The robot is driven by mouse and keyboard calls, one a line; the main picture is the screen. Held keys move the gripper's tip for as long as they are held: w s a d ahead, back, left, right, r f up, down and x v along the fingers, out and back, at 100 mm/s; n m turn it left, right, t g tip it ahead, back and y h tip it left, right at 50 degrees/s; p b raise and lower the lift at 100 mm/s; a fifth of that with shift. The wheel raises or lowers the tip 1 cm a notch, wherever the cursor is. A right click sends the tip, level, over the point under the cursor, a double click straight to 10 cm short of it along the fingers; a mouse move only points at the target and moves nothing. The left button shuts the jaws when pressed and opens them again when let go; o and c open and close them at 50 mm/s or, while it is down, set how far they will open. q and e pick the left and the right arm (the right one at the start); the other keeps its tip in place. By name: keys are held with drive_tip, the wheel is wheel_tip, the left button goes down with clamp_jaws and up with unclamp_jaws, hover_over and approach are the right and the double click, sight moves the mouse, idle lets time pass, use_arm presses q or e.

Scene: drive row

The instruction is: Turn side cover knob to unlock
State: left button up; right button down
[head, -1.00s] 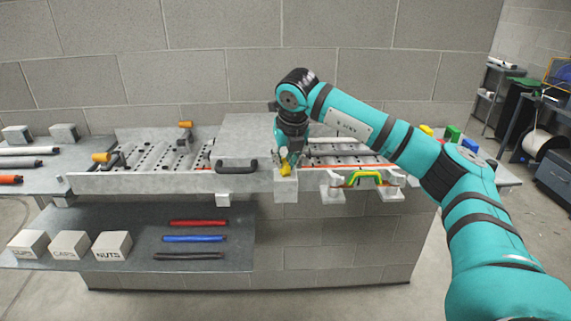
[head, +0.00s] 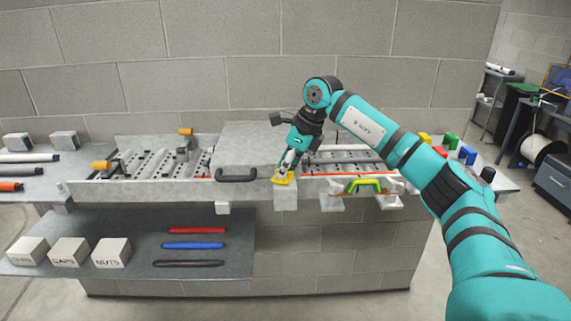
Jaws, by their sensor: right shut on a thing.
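The side cover (head: 255,140) is a grey box with a black handle (head: 236,175) on its front, standing in the middle of the long bench. A yellow knob (head: 284,179) sits on a small grey block at the cover's front right. My right gripper (head: 288,170) reaches down from the upper right and is shut on the yellow knob. Its fingers hide part of the knob. I cannot tell from this view how far the knob is turned. My left gripper is not in view.
A green and yellow handle (head: 363,185) is just right of the knob. A lower shelf (head: 130,261) holds labelled boxes (head: 111,250) and red, blue and black rods. Coloured blocks (head: 451,136) stand at the right.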

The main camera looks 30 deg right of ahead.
drive_tip(key=shift+w+d+r+n+g+y+p, duration=0.1)
drive_tip(key=shift+n+g+y+p, duration=0.35)
drive_tip(key=shift+n, duration=0.65)
drive_tip(key=shift+n+g+y+p, duration=0.2)
drive_tip(key=shift+n+p, duration=0.4)
drive_tip(key=shift+n, duration=0.5)
drive_tip(key=c, duration=1.3)
unclamp_jaws()
drive_tip(key=shift+c, duration=0.2)
drive_tip(key=v, duration=1.2)
